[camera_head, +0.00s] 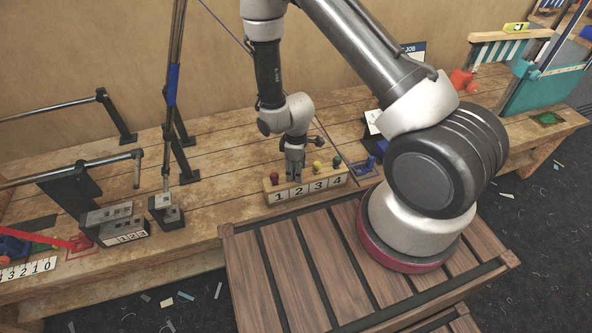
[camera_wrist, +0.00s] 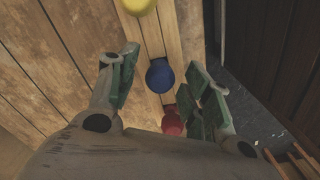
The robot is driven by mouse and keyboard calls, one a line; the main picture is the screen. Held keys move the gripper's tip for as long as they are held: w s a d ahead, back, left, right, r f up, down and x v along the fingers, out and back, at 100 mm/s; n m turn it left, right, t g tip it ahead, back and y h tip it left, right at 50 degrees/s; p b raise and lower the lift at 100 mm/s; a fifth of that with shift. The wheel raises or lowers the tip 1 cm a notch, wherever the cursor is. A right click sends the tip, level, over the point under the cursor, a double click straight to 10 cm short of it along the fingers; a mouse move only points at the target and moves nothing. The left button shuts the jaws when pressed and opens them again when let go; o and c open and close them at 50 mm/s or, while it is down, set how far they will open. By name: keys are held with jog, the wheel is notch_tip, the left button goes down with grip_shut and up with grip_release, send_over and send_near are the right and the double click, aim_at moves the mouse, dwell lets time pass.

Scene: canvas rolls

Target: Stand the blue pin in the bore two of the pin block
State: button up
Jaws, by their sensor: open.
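The blue pin (camera_wrist: 160,76) stands in the wooden rack (camera_head: 309,189) numbered 1 to 4; in the wrist view its round head shows between my finger pads. In the head view my gripper hides it, around place 2. My gripper (camera_head: 294,172) points down over the rack; in the wrist view it is open (camera_wrist: 163,66), with a finger on each side of the blue head and gaps showing. The pin block is a grey block (camera_head: 122,229) marked 1, 2, 3 on the bench at left. Its bores are too small to make out.
A red pin (camera_head: 275,175), a yellow pin (camera_head: 317,167) and a green pin (camera_head: 336,161) stand in the same rack. A smaller grey block (camera_head: 166,212) and dark posts with bars stand around the pin block. Bench wood between rack and blocks is clear.

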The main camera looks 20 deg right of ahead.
notch_tip(320, 180, up, 11)
jog(key=shift+r, duration=0.2)
dwell(0.5)
dwell(0.3)
jog(key=s+d+r+m+g+h, duration=0.1)
jog(key=s+d+m+g, duration=0.15)
jog(key=s, duration=0.35)
jog(key=s+d+r+m+t, duration=0.2)
jog(key=s+d+r+m, duration=0.1)
jog(key=r, duration=0.9)
jog(key=s+d+r+m+t, duration=0.2)
jog(key=s+d+r, duration=0.3)
jog(key=r, duration=0.7)
jog(key=s+d+r+m+t+y, duration=0.1)
jog(key=s+d+r+m+t, duration=0.2)
jog(key=r, duration=0.9)
jog(key=shift+s+d+m, duration=0.7)
jog(key=shift+s+m, duration=0.05)
jog(key=shift+s, duration=0.25)
